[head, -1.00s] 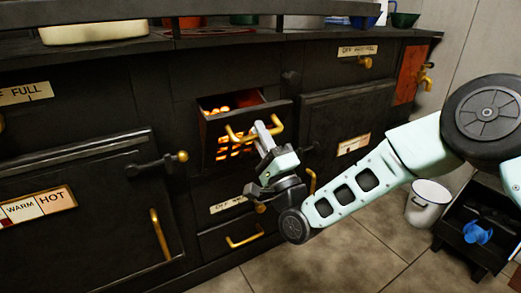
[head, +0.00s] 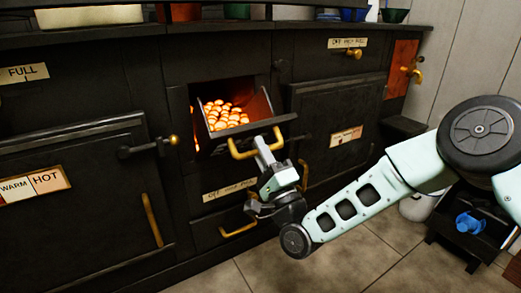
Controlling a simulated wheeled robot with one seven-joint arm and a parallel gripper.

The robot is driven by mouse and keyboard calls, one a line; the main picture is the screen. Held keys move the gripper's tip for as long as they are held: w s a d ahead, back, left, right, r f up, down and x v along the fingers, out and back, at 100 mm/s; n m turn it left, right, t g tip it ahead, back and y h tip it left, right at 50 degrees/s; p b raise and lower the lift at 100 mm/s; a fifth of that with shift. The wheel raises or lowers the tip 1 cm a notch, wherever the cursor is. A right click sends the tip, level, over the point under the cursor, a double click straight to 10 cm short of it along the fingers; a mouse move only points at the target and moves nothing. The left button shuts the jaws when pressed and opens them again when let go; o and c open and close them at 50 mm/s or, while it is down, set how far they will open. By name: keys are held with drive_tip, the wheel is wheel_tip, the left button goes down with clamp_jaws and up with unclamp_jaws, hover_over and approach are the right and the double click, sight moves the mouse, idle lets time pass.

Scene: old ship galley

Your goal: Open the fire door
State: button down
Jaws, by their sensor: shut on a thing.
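The fire door (head: 248,130) is a dark panel in the middle of the black stove. It is tilted outward at the top, and glowing orange coals (head: 226,114) show behind it. A brass handle (head: 240,154) is on its front. My gripper (head: 266,146) is shut on this handle, near its right part. The fingers hide a little of the handle and the door's front.
A closed oven door (head: 75,205) with a brass handle is on the left, and another (head: 335,120) is on the right. A drawer (head: 225,232) with a brass pull is below. A black stand holding a blue item (head: 470,222) is at the right. The tiled floor (head: 330,270) in front is clear.

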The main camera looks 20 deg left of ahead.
drive_tip(key=shift+r, duration=0.1)
drive_tip(key=c, duration=1.5)
unclamp_jaws()
drive_tip(key=p+v, duration=0.4)
drive_tip(key=v, duration=1.3)
drive_tip(key=shift+s, duration=0.2)
